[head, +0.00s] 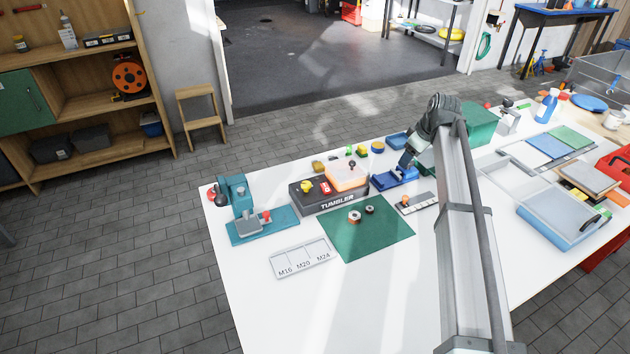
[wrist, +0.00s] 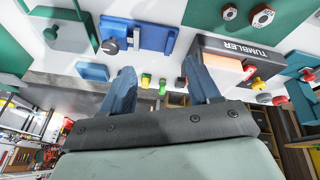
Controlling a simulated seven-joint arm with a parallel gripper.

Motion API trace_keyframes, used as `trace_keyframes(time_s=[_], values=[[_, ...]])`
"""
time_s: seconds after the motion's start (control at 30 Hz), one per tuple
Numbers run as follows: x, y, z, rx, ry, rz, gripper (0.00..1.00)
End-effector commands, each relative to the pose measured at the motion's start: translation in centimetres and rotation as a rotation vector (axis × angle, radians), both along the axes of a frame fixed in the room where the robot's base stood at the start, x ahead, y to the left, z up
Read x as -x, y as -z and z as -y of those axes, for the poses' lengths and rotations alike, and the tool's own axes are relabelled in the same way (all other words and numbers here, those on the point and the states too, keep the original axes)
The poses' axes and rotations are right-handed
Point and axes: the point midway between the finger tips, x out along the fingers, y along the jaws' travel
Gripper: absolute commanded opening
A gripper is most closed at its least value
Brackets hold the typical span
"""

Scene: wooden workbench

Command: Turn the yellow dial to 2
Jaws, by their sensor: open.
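The dark box marked TUMBLER (head: 338,202) stands near the back left of the white bench. In the wrist view the yellow knob (wrist: 257,83) is to the right of my gripper, beyond the right finger. My gripper (wrist: 160,85) is open with nothing held between its fingers. In the head view it is right of the TUMBLER box, apart from it, near a blue fixture (head: 392,180).
An orange-lit block (head: 346,176) rises from the box. Small yellow and green items (head: 362,152) stand behind it. A teal press (head: 240,198) is on the left. A green mat (head: 368,236) with two nuts lies in front. The bench's front left is clear.

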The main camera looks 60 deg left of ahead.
Motion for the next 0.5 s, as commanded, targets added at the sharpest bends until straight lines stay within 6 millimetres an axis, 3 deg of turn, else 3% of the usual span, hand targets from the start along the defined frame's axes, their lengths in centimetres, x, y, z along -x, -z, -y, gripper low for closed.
trace_keyframes(time_s=[0.03, 0.1, 0.3, 0.4, 0.5], values=[[3.1, -0.3, -1.8, 0.003, -0.056, -0.018, 0.61], [7.1, -0.7, -3.6, 0.010, -0.133, -0.045, 0.61], [17.2, -1.9, -7.3, 0.024, -0.327, -0.107, 0.61], [20.6, -2.3, -8.2, 0.029, -0.393, -0.128, 0.61], [22.8, -2.6, -8.7, 0.033, -0.435, -0.141, 0.61]])
